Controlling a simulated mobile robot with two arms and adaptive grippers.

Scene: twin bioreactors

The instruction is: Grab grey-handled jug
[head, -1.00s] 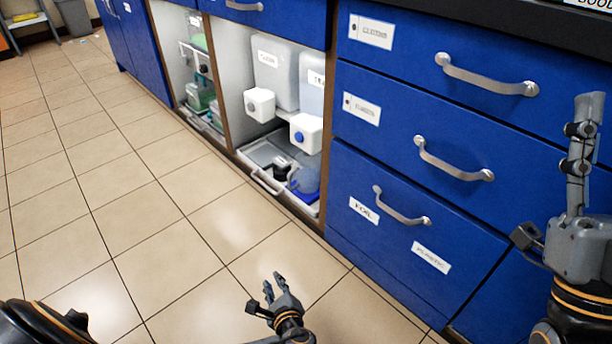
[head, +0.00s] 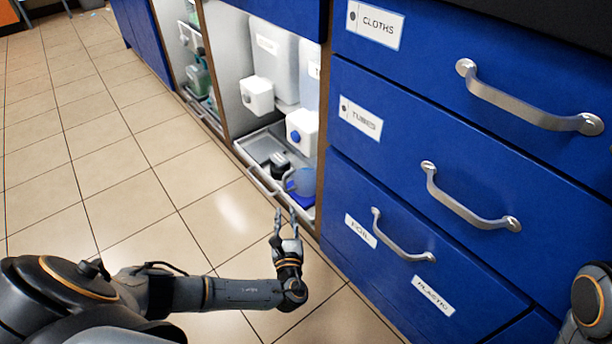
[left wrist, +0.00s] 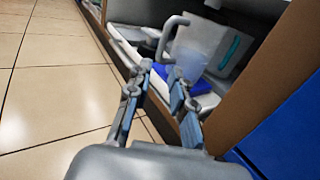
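A clear jug with a blue part and a grey handle (head: 300,184) sits in the pull-out tray (head: 258,150) at the bottom of the open cabinet. In the left wrist view the jug (left wrist: 198,55) is ahead of my fingers, with its grey handle rising on its left side. My left gripper (head: 285,216) is just in front of the tray's edge, short of the jug. Its fingers are apart with nothing between them, also in the left wrist view (left wrist: 161,75). The jug's lower part is partly hidden by my fingers there. My right gripper is out of view.
Two white dispensers with taps (head: 257,95) (head: 302,131) hang above the tray. A dark item (head: 278,162) lies beside the jug. Closed blue drawers with metal handles (head: 402,236) stand at the right. The tiled floor (head: 110,190) at the left is clear.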

